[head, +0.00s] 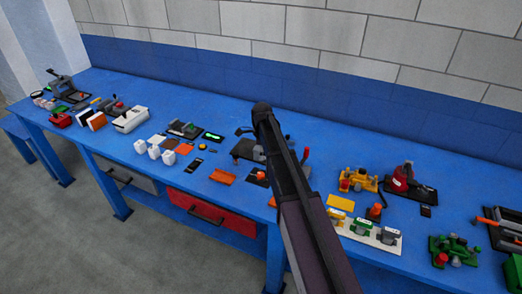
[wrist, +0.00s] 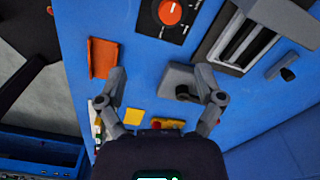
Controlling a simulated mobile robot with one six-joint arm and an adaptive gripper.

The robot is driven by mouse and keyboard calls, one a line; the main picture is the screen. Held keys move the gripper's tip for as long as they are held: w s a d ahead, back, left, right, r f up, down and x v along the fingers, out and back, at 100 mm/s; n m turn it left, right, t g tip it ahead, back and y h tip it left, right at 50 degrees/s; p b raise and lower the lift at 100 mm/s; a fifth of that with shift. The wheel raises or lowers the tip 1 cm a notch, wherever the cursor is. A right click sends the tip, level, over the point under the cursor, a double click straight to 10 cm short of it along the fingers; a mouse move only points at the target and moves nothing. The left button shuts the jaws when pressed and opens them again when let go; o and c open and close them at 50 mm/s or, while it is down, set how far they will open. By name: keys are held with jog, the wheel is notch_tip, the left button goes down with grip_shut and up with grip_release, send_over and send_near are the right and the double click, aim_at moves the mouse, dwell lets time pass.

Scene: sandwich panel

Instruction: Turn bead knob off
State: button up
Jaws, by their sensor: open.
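In the wrist view, an orange-red round knob (wrist: 169,12) sits on a black dial plate (wrist: 183,29) with light tick marks, at the top edge and partly cut off. It looks like the bead knob, though no label is readable. My gripper (wrist: 160,76) is open and empty, its two fingers spread over the blue bench. The knob lies beyond the fingertips, and neither finger touches it. In the head view, my arm crosses the middle of the bench, and a small orange knob on a dark plate (head: 260,176) shows beside it. My gripper cannot be made out there.
A grey block with a dark knob (wrist: 181,91) lies by the right finger. A slotted black-and-grey unit (wrist: 240,43) is at the upper right. An orange tray (wrist: 102,58) lies by the left finger. Several fixtures crowd the blue bench (head: 225,115); a wall stands behind it.

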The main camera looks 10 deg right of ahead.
jog(key=s+f+n+b, duration=0.3)
jog(key=s+n, duration=1.7)
jog(key=s, duration=0.7)
jog(key=shift+n, duration=0.3)
jog(key=shift+s+f, duration=0.1)
jog(key=shift+s, duration=0.1)
jog(key=shift+c, duration=0.2)
jog(key=c, duration=0.4)
jog(key=shift+o, duration=0.2)
